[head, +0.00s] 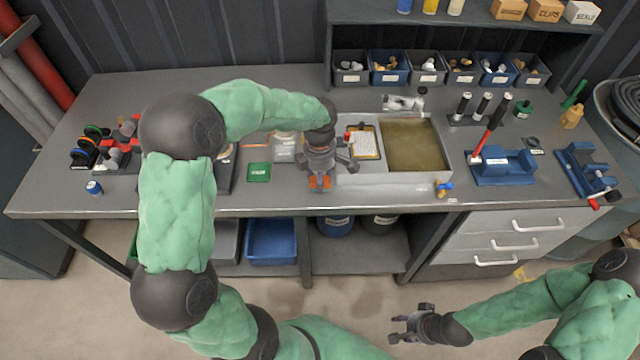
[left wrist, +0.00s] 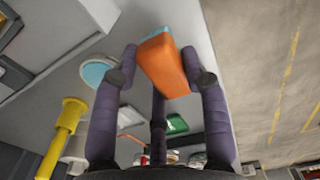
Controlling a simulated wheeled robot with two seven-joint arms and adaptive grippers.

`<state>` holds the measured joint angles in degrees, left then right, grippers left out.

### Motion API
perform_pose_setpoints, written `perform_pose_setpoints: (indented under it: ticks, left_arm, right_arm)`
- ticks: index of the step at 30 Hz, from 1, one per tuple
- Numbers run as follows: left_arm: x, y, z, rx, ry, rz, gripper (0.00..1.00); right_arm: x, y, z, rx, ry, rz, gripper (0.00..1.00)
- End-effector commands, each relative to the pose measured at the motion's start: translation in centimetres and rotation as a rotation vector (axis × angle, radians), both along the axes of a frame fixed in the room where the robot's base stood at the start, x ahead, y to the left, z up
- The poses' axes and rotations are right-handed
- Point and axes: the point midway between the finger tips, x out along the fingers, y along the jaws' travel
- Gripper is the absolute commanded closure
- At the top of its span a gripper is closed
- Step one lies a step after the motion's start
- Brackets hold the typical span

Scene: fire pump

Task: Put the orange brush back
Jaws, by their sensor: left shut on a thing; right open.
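The orange brush (left wrist: 163,66) is a block with a blue top edge, held between the fingers of my left gripper (left wrist: 160,75) in the left wrist view. In the head view my left gripper (head: 325,170) is over the front of the bench, just left of the tray with the murky basin (head: 440,175). A bit of the orange brush (head: 320,183) shows below its fingers. I cannot tell whether the brush touches the bench top. My right gripper (head: 408,325) is open and empty, low in front of the bench, over the floor.
A green pad (head: 259,172) lies left of my left gripper. A blue fixture (head: 505,168) and a blue vise (head: 585,170) stand to the right. Several small bins (head: 350,70) line the back.

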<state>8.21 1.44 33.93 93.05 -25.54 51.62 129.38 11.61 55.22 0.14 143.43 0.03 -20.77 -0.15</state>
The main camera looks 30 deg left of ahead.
Motion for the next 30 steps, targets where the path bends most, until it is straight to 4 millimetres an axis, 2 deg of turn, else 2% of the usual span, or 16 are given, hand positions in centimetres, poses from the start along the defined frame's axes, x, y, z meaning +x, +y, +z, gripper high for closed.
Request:
perform_pose_setpoints:
  ticks: [1, 5, 17, 18, 20, 30]
  left_arm:
    - [-0.1, -0.1, -1.1, -0.001, 0.006, -0.001, 0.86]
    - [-0.1, -0.1, -2.6, -0.001, 0.003, 0.0, 0.86]
    - [-0.1, -0.2, -3.1, 0.0, 0.002, -0.001, 0.86]
    - [-0.1, -0.2, -3.1, 0.0, 0.002, -0.001, 0.5]
    - [-0.1, -0.2, -3.1, 0.0, 0.002, -0.001, 0.33]
    - [-0.1, -0.2, -3.0, 0.0, 0.002, -0.001, 0.32]
  right_arm:
    - [0.0, 0.0, -0.4, 0.0, 0.0, 0.0, 0.58]
    - [0.0, 0.0, -0.7, 0.0, 0.0, 0.0, 0.58]
    - [0.0, 0.0, -1.0, 0.0, 0.0, 0.0, 0.58]
    - [0.0, 0.0, -1.0, 0.0, 0.0, 0.0, 0.58]
    - [0.0, 0.0, -0.9, 0.0, 0.0, 0.0, 0.58]
    - [0.0, 0.0, -0.9, 0.0, 0.0, 0.0, 0.58]
